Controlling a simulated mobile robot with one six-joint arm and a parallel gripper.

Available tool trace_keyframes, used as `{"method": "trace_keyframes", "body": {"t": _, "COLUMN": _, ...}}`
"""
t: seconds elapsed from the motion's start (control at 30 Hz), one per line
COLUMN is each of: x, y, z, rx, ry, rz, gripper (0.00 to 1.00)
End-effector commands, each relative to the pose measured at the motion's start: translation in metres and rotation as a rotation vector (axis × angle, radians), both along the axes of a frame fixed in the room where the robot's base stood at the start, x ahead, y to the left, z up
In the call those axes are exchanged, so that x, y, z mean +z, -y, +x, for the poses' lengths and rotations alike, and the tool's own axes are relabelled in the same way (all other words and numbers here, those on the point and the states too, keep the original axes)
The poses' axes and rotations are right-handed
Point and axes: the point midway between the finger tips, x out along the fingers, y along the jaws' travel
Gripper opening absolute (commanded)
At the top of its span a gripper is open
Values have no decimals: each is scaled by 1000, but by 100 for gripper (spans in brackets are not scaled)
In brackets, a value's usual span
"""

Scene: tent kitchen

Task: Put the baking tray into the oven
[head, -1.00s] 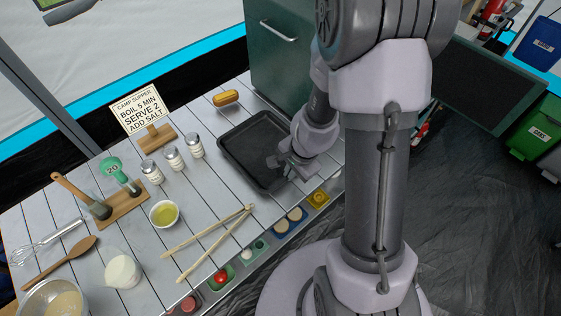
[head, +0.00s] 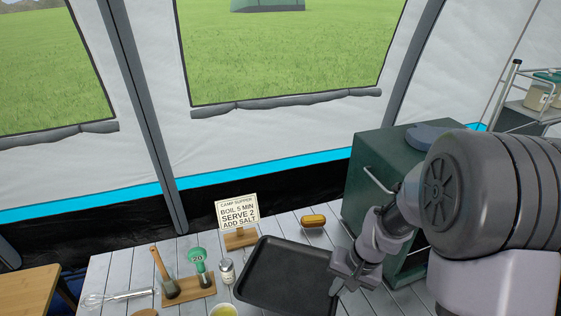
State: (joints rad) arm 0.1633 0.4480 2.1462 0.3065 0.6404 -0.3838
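The black baking tray (head: 285,272) is in the lower middle of the head view, above the grey slatted table.
A yellow-brown lidded dish (head: 313,221) lies between the tray and the oven. A sign (head: 238,213) on a wooden stand is behind the tray. A jar (head: 227,270), a green-topped timer (head: 198,256) and a whisk (head: 120,297) are at the left.

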Motion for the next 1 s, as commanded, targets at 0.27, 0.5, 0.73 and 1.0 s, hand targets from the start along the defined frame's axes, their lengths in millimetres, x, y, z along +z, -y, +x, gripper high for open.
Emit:
{"method": "trace_keyframes", "body": {"t": 0.27, "x": 4, "y": -6, "z": 0, "rx": 344, "ry": 0, "rz": 0, "gripper": 0}}
{"method": "trace_keyframes", "body": {"t": 0.5, "x": 6, "y": -6, "z": -1, "rx": 350, "ry": 0, "rz": 1, "gripper": 0}}
{"method": "trace_keyframes", "body": {"t": 0.73, "x": 5, "y": -6, "z": -1, "rx": 348, "ry": 0, "rz": 1, "gripper": 0}}
{"method": "trace_keyframes", "body": {"t": 1.0, "x": 5, "y": -6, "z": -1, "rx": 347, "ry": 0, "rz": 1, "gripper": 0}}
